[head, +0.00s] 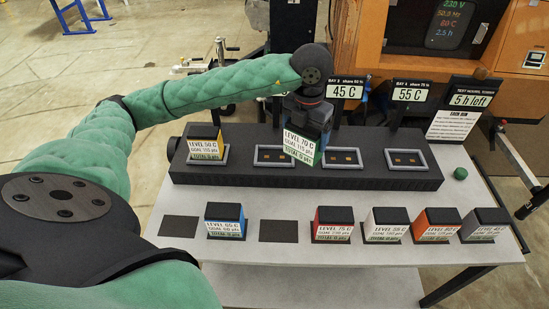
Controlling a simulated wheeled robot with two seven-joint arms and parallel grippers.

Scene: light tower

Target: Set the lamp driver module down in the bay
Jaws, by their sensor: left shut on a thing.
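The module is over the long dark bay unit (230,173), in front of the gap between two empty framed bays, the second bay (270,155) and the third bay (345,157). The fourth bay (408,160) is empty too. I cannot tell how high the module is above the unit. My right gripper is not in view.
In the front row are a blue module (225,219), a red one (333,222) and several others, with two bare dark pads. A small green ball (460,173) lies right. Sign posts stand behind.

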